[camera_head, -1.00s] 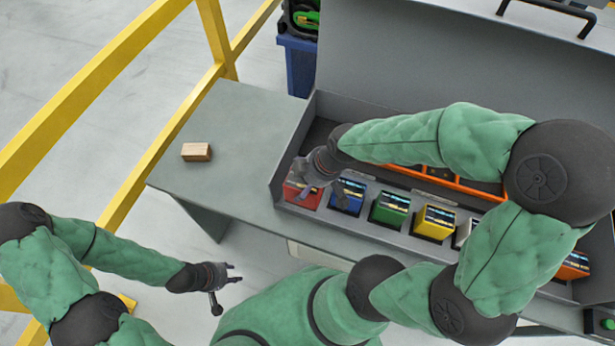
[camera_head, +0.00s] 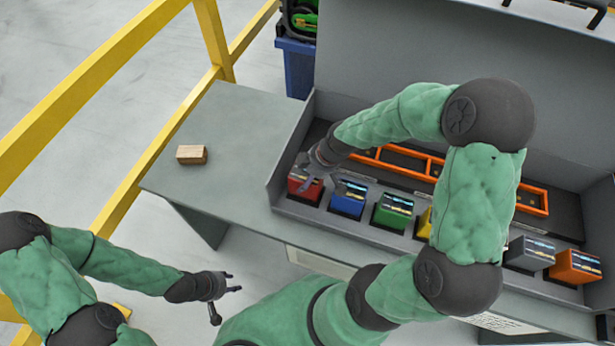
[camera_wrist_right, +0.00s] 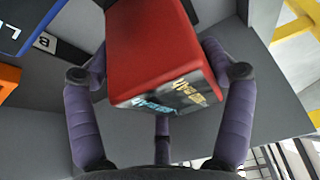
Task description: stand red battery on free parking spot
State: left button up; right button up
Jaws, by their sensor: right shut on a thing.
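The red battery (camera_head: 304,188) is at the left end of a row of coloured batteries in the grey bench tray. My right gripper (camera_head: 318,182) is over it. In the right wrist view the red battery (camera_wrist_right: 160,55) sits between the fingers of the right gripper (camera_wrist_right: 160,85), which is shut on it. Its labelled face is towards the camera. I cannot tell whether its base is clear of the tray. My left gripper (camera_head: 232,283) is open and empty, left of the bench front. No free parking spot can be made out; my right arm covers part of the row.
Blue (camera_head: 348,200), green (camera_head: 393,211), yellow (camera_head: 425,225), grey (camera_head: 530,253) and orange (camera_head: 577,267) batteries stand in the row. An orange frame (camera_head: 546,203) lies behind it. A wooden block (camera_head: 191,154) rests on the clear left bench top (camera_head: 235,130).

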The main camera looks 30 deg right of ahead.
jog(key=shift+f, duration=0.35)
jog(key=shift+f, duration=0.1)
jog(key=shift+f, duration=0.1)
jog(key=o, duration=1.6)
jog(key=shift+r, duration=0.3)
jog(key=p+v, duration=0.2)
jog(key=v, duration=0.9)
jog(key=shift+s+d+r+p, duration=0.2)
jog(key=shift+r+p, duration=0.1)
jog(key=shift+p, duration=0.05)
